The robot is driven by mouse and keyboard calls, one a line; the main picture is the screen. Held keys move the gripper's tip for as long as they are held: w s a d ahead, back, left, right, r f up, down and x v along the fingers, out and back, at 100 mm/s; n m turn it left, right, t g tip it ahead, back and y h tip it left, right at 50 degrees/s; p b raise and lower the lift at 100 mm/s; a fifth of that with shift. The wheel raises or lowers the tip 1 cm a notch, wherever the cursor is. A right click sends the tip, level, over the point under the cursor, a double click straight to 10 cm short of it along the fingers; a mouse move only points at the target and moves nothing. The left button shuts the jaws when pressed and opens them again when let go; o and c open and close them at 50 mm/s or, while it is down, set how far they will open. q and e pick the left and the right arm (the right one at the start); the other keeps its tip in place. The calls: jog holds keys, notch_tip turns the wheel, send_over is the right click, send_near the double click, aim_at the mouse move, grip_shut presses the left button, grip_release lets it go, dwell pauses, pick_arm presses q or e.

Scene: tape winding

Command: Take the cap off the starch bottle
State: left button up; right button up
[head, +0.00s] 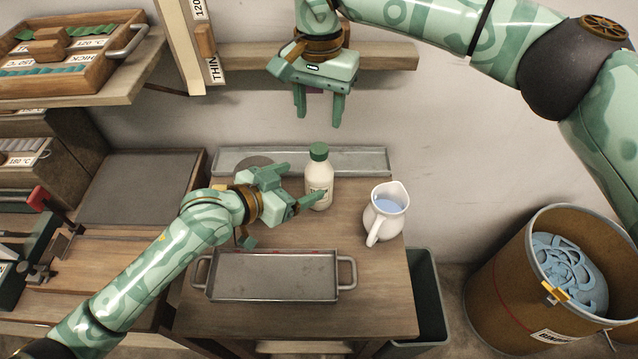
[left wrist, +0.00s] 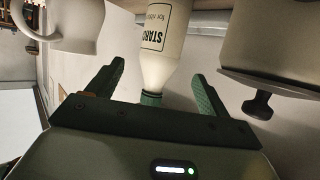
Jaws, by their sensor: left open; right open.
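The starch bottle (head: 319,184) stands upright on the small wooden table, cream-coloured with its green cap (head: 319,152) on. In the left wrist view the bottle (left wrist: 164,45) appears upside down, its label partly readable, with the cap (left wrist: 150,98) between the finger lines. My left gripper (head: 302,184) is open beside the bottle, its fingers pointing right towards it; in the left wrist view the fingers lie either side of the bottle's neck. I cannot tell whether they touch it. My right gripper (head: 318,115) is open and empty above the bottle, pointing down.
A white pitcher (head: 387,211) with bluish liquid stands right of the bottle. A metal tray (head: 273,276) with handles lies in front. A long shallow trough (head: 367,160) lies behind. A large bin (head: 497,262) with blue strips stands at the right. A wall shelf (head: 391,56) is behind my right gripper.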

aim_at(326, 171)
pick_arm(q)
jog(key=x, duration=0.9)
jog(key=shift+w+d+f, duration=0.1)
jog(key=shift+w, duration=0.05)
